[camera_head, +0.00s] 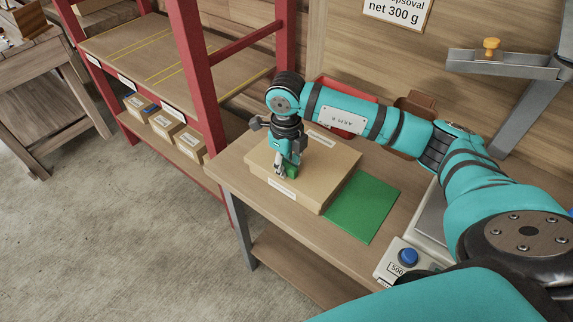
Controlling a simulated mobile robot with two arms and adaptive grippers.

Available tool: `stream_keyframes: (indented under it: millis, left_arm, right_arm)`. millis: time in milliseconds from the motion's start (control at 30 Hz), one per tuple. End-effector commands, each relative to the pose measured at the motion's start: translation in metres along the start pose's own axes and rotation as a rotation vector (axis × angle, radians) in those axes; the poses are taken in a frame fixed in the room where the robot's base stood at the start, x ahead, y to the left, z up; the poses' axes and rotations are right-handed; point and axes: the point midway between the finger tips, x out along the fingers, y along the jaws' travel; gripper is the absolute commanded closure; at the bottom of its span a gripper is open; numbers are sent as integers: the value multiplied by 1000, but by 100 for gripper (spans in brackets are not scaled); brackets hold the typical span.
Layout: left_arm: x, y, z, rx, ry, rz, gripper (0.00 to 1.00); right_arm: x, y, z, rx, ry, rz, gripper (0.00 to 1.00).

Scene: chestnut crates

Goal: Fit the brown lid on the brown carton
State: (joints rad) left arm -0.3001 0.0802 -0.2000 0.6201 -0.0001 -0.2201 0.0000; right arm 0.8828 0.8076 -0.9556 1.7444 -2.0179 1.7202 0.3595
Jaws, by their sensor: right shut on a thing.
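The brown carton (306,204) stands on the wooden workbench, at the edge of a green mat. The brown lid (330,165) lies over its top, with pale labels on it and on the front side. From this view I cannot tell whether the lid is fully seated or slightly raised. My right gripper (286,171) reaches down from above and is shut on the small green grip on the lid, near the front left part. The fingers hide part of that grip. My left gripper is not in view.
The green mat (366,206) lies right of the carton. A scale with a blue button (408,256) stands nearer, by my right arm. Red and brown bins (414,136) are behind my arm. A red-framed shelf (198,80) with small boxes stands to the left.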

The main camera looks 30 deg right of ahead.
Motion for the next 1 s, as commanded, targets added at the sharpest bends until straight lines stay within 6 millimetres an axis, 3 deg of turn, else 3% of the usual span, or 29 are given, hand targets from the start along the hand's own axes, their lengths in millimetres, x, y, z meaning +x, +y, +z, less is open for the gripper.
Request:
stream_keyframes:
  millis: [33,67,267,633,1000]
  left_arm:
    - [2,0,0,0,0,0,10]
    - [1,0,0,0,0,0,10]
    - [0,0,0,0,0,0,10]
    - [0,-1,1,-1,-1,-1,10]
    - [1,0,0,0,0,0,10]
  right_arm:
    - [2,0,0,0,0,0,100]
    - [1,0,0,0,0,0,80]
    - [1,0,0,0,0,0,55]
    - [-8,0,0,0,-2,0,55]
    - [-81,0,1,0,-4,-1,55]
